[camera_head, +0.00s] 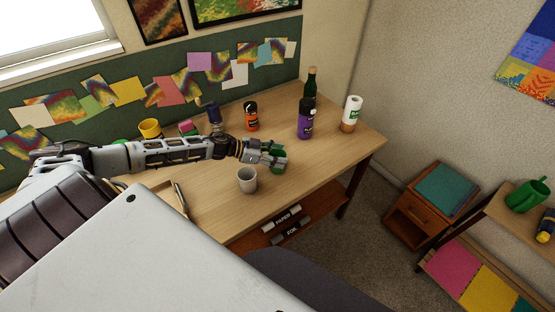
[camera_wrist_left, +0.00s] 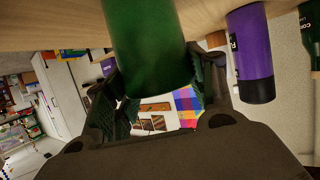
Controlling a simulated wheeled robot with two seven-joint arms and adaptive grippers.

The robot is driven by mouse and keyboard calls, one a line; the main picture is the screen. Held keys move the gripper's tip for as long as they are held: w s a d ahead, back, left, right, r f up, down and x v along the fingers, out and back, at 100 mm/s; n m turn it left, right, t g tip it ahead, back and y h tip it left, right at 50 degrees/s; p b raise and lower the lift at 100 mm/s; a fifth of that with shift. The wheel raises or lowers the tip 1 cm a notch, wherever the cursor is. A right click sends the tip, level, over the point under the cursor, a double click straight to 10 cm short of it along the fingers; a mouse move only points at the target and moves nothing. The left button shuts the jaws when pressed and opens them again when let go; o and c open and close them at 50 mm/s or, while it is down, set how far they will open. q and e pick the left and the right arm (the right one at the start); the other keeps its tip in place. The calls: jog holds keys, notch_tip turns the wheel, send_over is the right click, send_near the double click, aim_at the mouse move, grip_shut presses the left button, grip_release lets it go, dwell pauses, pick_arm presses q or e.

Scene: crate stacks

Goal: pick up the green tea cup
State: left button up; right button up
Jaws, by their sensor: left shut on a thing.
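A green tea cup shows in the left wrist view (camera_wrist_left: 150,45) as a smooth dark green cylinder between the fingers of my left gripper (camera_wrist_left: 150,95). In the head view, my left gripper (camera_head: 272,155) reaches over the desk from the left and is shut on the cup, which is mostly hidden by the fingers. I cannot tell whether the cup touches the desk. My right gripper is not in view.
A grey cup (camera_head: 247,181) stands just in front of my left gripper on the desk (camera_head: 335,160). Behind it are an orange-and-black jar (camera_head: 251,117), a purple bottle (camera_head: 305,122), a green bottle (camera_head: 310,85) and a white container (camera_head: 351,113). The desk's right end is clear.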

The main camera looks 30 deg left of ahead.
pick_arm(q)
jog(key=shift+r, duration=0.1)
notch_tip(320, 180, up, 10)
jog(key=shift+p, duration=0.3)
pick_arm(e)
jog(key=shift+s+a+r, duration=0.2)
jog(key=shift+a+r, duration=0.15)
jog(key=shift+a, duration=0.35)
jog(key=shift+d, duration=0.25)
